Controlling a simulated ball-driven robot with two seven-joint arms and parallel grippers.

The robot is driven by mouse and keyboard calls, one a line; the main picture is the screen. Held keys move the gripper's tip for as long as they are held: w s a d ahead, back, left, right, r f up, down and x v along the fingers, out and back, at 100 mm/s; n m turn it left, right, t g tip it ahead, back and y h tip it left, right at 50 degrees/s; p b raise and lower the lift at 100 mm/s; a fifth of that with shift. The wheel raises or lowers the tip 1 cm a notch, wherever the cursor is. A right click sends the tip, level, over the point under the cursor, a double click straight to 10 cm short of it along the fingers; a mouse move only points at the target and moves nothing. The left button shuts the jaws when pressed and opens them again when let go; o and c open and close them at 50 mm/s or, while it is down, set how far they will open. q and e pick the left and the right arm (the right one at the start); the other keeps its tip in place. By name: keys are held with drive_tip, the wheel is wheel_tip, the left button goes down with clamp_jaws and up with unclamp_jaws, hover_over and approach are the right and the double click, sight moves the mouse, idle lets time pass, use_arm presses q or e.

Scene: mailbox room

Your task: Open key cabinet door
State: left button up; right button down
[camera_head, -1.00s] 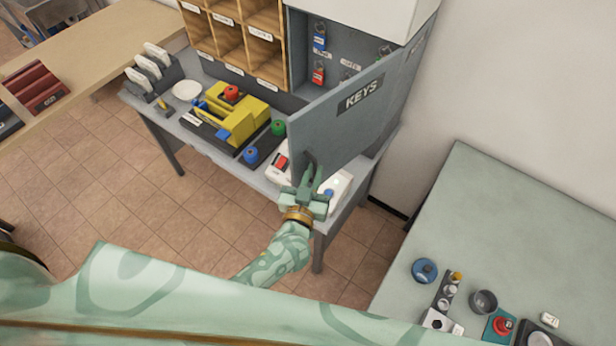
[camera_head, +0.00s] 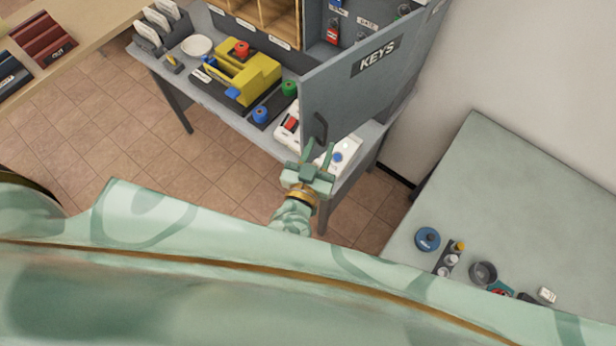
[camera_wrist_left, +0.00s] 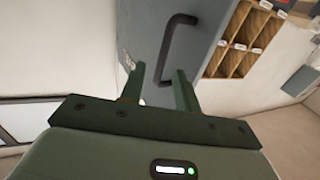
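The grey key cabinet door (camera_head: 365,85), with a dark KEYS label, stands swung open away from the cabinet. Its dark bar handle (camera_head: 320,127) is near the door's free edge. In the left wrist view, the handle (camera_wrist_left: 176,45) is beyond the fingertips and the door (camera_wrist_left: 203,22) fills the upper middle. My left gripper (camera_head: 318,150) is open and empty, just below the handle and apart from it. Its spread fingers (camera_wrist_left: 159,78) show in the left wrist view. Inside the cabinet (camera_head: 362,12), a red key tag (camera_head: 333,32) hangs. My right gripper is not in view.
The grey desk holds a yellow machine (camera_head: 240,75), blue and green knobs (camera_head: 261,114) and a white device (camera_head: 340,157) below the door. Wooden pigeonholes (camera_head: 262,14) stand left of the cabinet. A pale green table (camera_head: 480,190) with small items is at right.

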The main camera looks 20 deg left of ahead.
use_arm(q)
drive_tip(key=s+b, duration=0.1)
drive_tip(key=s, duration=1)
drive_tip(key=shift+s, duration=0.1)
drive_tip(key=shift+c, duration=0.3)
